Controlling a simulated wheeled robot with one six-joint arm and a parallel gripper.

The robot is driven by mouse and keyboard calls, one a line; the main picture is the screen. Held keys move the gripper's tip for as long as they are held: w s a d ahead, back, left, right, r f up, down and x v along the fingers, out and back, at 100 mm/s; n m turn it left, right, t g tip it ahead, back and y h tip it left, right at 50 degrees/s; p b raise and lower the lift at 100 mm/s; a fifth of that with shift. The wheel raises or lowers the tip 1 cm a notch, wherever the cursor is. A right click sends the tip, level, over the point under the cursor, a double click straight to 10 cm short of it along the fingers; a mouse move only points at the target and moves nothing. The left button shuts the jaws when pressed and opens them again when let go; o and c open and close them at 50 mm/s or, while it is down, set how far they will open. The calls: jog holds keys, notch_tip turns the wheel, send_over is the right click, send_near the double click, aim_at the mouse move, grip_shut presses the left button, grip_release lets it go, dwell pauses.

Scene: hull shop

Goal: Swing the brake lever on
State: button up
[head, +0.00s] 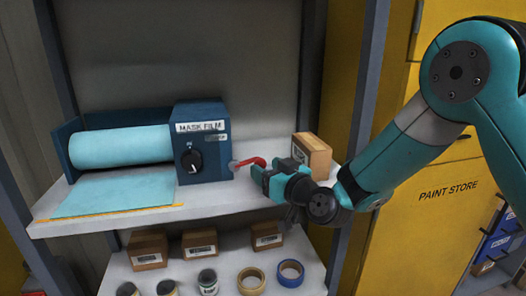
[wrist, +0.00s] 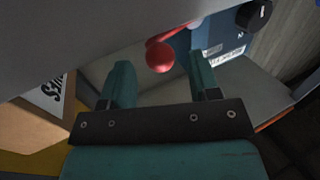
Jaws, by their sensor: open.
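The red brake lever (head: 250,162) sticks out from the right side of the blue mask film box (head: 203,160) on the shelf. In the wrist view the lever's round red end (wrist: 160,57) lies between the two teal fingers, nearer the right one. My gripper (head: 262,177) is open at the lever's right end in the head view. In the wrist view my gripper (wrist: 160,85) shows a gap around the lever's end; I cannot tell whether a finger touches it. A black knob (head: 191,160) is on the box front. The teal film roll (head: 120,147) is to its left.
A cardboard box (head: 312,155) stands on the shelf (head: 240,192) close behind and right of my gripper. The shelf below holds several small boxes, cans and tape rolls (head: 290,272). A yellow paint store cabinet (head: 440,220) is at right.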

jog(key=shift+p+x, duration=0.35)
jog(key=shift+x, duration=0.95)
